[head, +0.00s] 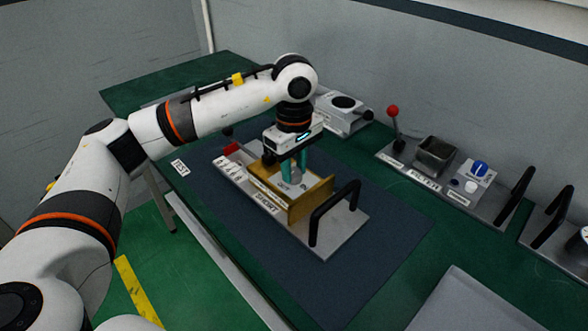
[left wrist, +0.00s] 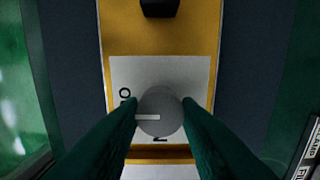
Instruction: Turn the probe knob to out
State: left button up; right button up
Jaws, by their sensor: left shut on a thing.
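A round grey probe knob (left wrist: 160,110) sits on a white label plate on a yellow-gold unit (head: 305,207). In the left wrist view its white pointer line points left, toward lettering that starts with "O"; the rest is hidden by a finger. Part of an "N" shows below the knob. My left gripper (left wrist: 160,115) has its green fingers on both sides of the knob, shut on it. My right gripper is not in view.
The unit stands on a grey plate (head: 335,236) with a black handle (head: 333,208) at its right. A dark mat (head: 385,235) lies around it. Behind stand a box with a black round top (head: 343,102) and a panel with a red-ball lever (head: 393,112) and blue knob (head: 479,168).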

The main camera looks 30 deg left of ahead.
aim_at(294, 172)
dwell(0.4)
pick_arm(q)
jog(key=o, duration=1)
notch_tip(294, 172, up, 12)
jog(key=shift+r, duration=0.1)
